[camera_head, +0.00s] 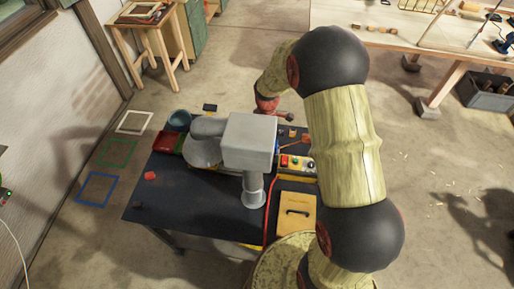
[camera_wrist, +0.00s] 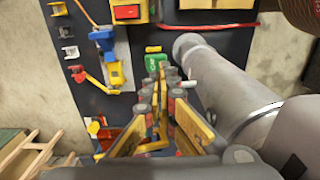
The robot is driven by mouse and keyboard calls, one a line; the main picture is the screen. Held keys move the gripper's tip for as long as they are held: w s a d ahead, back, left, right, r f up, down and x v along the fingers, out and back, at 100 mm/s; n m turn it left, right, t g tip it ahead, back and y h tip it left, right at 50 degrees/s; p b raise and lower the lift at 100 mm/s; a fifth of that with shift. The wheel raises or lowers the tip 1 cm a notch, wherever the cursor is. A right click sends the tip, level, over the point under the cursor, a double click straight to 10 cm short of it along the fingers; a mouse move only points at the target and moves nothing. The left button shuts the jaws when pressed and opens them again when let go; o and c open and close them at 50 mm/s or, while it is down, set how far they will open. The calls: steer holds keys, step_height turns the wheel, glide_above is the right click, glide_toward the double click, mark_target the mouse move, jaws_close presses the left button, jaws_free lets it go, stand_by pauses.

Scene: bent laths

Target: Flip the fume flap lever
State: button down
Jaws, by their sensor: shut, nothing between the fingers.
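A thick grey duct (camera_head: 254,140) with a boxy head stands over the dark bench; its pipe (camera_wrist: 215,75) fills the right of the wrist view. A short whitish bar (camera_wrist: 189,84) shows beside the pipe, just right of my fingertips. A green tag with lettering (camera_wrist: 153,63) lies just beyond the tips. A red-and-yellow lever (camera_wrist: 95,79) lies to their left. I cannot tell which part is the fume flap lever. My gripper (camera_wrist: 162,72) is shut and empty, its yellow-padded fingers pointing up the wrist view. In the head view my arm hides much of the gripper's surroundings.
A red cable (camera_head: 270,203) runs down the bench.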

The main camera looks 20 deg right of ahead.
steer(key=shift+f+b, duration=1.15)
steer(key=shift+f, duration=0.6)
stand_by(1.2)
steer(key=shift+r, duration=0.15)
steer(key=shift+r+p, duration=1.85)
steer(key=shift+r, duration=1.6)
